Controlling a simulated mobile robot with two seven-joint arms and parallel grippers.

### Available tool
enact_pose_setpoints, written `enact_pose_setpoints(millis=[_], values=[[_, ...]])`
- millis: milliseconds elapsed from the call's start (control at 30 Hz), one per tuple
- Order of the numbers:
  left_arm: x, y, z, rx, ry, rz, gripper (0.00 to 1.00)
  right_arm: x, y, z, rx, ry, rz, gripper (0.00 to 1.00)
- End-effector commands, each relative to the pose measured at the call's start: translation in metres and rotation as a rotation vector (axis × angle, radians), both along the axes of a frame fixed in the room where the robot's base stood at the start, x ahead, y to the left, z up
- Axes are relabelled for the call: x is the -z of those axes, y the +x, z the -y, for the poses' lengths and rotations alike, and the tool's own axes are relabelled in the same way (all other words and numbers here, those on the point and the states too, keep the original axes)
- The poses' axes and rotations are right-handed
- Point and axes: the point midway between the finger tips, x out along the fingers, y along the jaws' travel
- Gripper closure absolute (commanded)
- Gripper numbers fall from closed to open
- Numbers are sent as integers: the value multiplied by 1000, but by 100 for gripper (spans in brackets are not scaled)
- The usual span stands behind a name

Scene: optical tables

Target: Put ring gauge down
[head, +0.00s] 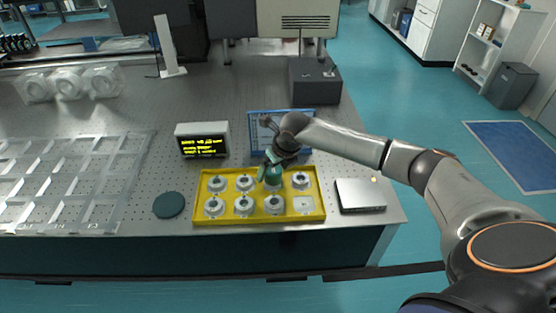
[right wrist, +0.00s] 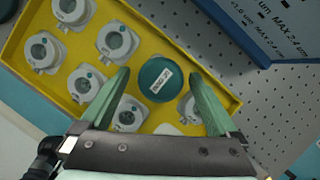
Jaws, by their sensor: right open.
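A round teal ring gauge (right wrist: 160,80) with a small white label lies in the yellow tray (head: 260,221), in the back row, third from the left in the head view. My right gripper (right wrist: 158,74) is open above the tray, its two green fingers apart on either side of the teal piece. In the head view the right gripper (head: 270,171) partly hides that piece. My left gripper is not in view.
A dark disc (head: 168,204) lies left of the tray, a silver box (head: 360,195) right. A display (head: 202,140) and blue panel (head: 262,133) stand behind.

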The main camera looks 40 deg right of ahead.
Motion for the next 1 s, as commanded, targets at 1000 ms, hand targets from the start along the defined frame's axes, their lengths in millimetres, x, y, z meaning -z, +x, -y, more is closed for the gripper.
enact_pose_setpoints(millis=[1000], values=[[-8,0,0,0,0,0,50,-103,-42,2,0,-1,0,4]])
